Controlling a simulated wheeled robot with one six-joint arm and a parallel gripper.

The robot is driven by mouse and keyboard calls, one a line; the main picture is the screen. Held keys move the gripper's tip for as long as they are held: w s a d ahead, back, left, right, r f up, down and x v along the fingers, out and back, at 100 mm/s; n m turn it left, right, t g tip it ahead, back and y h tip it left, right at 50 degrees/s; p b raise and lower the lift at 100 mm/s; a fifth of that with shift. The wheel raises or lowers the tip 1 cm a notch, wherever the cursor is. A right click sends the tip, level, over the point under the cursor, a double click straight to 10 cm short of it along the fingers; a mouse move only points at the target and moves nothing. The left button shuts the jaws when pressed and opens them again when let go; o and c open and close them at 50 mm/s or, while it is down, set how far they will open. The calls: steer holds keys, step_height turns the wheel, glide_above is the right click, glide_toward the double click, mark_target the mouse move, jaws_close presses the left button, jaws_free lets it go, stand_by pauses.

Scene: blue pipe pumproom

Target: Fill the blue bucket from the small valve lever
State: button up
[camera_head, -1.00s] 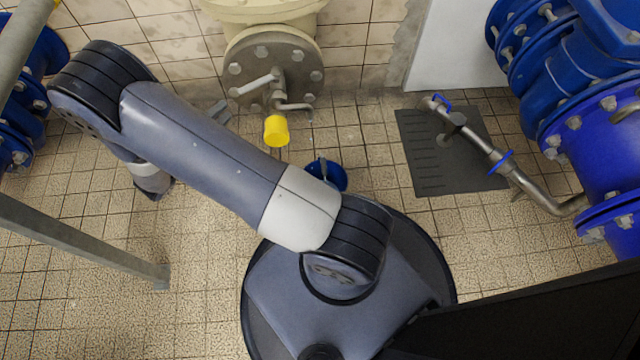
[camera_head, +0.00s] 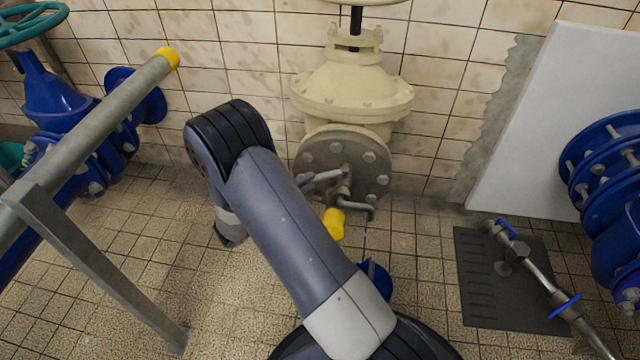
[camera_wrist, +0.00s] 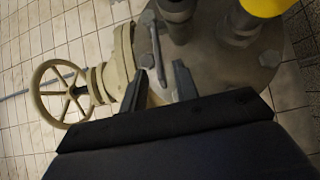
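The small valve lever (camera_head: 322,177) is a thin metal bar on the front of a grey bolted flange (camera_head: 378,183) in the head view. In the wrist view the lever (camera_wrist: 157,58) is a thin grey bar running toward the gap between my fingertips. My gripper (camera_wrist: 162,84) is open, with its two dark fingers apart; I cannot tell whether either touches the lever. In the head view my arm hides most of the gripper. The blue bucket (camera_head: 380,283) is on the floor below the flange, partly hidden by my arm. Its inside is not visible.
A yellow cylindrical piece (camera_head: 333,223) is below the lever; it also shows in the wrist view (camera_wrist: 262,6). A cream handwheel (camera_wrist: 58,94) is at left in the wrist view. A grey rail (camera_head: 90,255) stands left, a metal pipe (camera_head: 540,272) right.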

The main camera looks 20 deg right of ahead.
mark_target(317, 176)
steer(key=shift+b+x, duration=0.3)
steer(key=shift+x, duration=1.75)
steer(key=shift+c, duration=0.2)
jaws_close()
